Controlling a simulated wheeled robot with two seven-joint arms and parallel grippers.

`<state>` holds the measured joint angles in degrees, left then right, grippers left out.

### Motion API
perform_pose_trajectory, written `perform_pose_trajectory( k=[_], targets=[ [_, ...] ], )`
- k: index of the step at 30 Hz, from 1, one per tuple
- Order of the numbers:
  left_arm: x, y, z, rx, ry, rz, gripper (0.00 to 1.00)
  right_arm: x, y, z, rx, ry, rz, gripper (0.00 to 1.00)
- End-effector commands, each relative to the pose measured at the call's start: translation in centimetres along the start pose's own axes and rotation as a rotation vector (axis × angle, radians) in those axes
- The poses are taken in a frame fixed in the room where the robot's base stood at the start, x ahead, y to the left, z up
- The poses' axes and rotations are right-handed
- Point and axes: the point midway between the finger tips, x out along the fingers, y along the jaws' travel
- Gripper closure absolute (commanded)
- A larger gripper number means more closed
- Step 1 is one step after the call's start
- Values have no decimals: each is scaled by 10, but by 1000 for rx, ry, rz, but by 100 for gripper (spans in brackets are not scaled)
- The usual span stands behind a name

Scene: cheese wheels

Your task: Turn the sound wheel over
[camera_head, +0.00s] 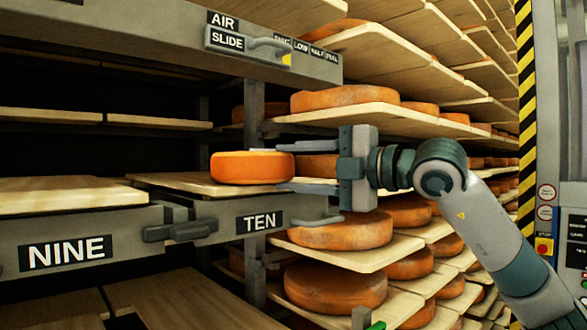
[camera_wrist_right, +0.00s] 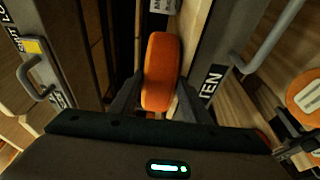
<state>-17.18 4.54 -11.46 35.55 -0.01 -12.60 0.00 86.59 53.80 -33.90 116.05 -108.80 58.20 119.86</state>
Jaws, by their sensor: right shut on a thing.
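An orange cheese wheel (camera_head: 252,167) lies flat at the wooden board (camera_head: 165,182) beside the TEN label (camera_head: 263,222). It also shows edge-on between the fingers in the right wrist view (camera_wrist_right: 161,70). My right gripper (camera_head: 266,168) reaches in from the right, one finger above the other, and is shut on this wheel. I cannot tell whether the wheel touches the board or is slightly above it. No mark of soundness is legible on it. My left gripper is not in view.
A grey beam with AIR and SLIDE labels (camera_head: 226,39) runs above the wheel. The NINE front (camera_head: 66,253) with a handle (camera_head: 181,231) is at lower left. Racks of other wheels (camera_head: 345,97) stand behind my right arm. A control panel (camera_head: 575,240) is at far right.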

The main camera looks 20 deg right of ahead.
Motion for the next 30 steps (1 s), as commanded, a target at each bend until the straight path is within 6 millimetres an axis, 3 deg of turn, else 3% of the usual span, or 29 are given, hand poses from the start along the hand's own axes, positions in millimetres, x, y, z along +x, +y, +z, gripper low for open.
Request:
perform_pose_trajectory(
  k=[10,11,13,14,23,30],
  targets=[
    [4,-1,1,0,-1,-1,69,-1,1,0,-2,1,9,100],
    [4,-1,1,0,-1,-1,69,-1,2,0,-2,1,9,55],
    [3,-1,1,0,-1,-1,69,-1,2,0,-1,0,9,38],
    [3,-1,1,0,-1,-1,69,-1,1,0,-1,0,8,35],
    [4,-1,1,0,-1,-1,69,0,-4,0,1,0,-4,35],
    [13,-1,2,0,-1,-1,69,-12,-5,0,0,-1,1,35]
  ],
)
